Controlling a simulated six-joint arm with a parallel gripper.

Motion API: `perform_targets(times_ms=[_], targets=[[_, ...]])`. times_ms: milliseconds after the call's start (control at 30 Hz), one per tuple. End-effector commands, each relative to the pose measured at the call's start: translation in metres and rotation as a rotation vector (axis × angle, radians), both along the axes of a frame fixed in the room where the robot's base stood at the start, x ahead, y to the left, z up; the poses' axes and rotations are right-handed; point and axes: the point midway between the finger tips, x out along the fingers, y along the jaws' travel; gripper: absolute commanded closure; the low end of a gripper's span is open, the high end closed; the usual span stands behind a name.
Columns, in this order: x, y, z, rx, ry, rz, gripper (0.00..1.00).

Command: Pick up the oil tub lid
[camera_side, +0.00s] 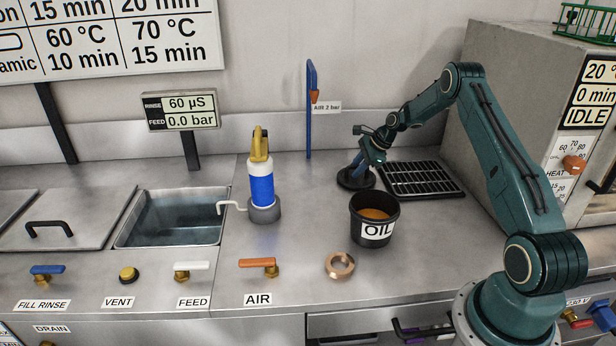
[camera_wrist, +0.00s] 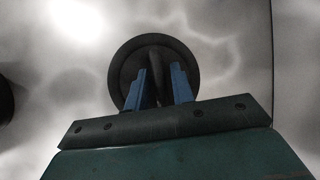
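The oil tub lid is a round black disc with a raised bar handle. It appears flat on the steel bench behind the tub in the side view (camera_side: 345,181). In the wrist view the lid (camera_wrist: 188,58) fills the top middle. My gripper (camera_side: 358,167) points down over it, its blue fingers (camera_wrist: 160,72) on either side of the handle. Whether the fingers press on the handle or leave a small gap is not clear. The black oil tub (camera_side: 359,231), labelled OIL, stands uncovered in front with amber contents.
A black grid tray (camera_side: 424,180) lies just right of the lid. A blue and white bottle (camera_side: 262,186) and a sink (camera_side: 172,218) are to the left. A copper-coloured ring (camera_side: 340,266) lies near the front edge. A blue post (camera_side: 309,110) rises behind.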

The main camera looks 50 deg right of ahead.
Motion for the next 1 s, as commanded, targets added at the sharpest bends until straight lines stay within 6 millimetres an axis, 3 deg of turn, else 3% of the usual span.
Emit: perform_targets(times_ms=[133, 267, 767, 1000], targets=[[0.000, 0.000, 0.000, 0.000, 0.000, 0.000, 0.76], [0.000, 0.000, 0.000, 0.000, 0.000, 0.000, 1.00], [0.000, 0.000, 0.002, 0.000, 0.000, 0.000, 1.00], [0.000, 0.000, 0.019, -0.001, -0.002, 0.002, 1.00]])
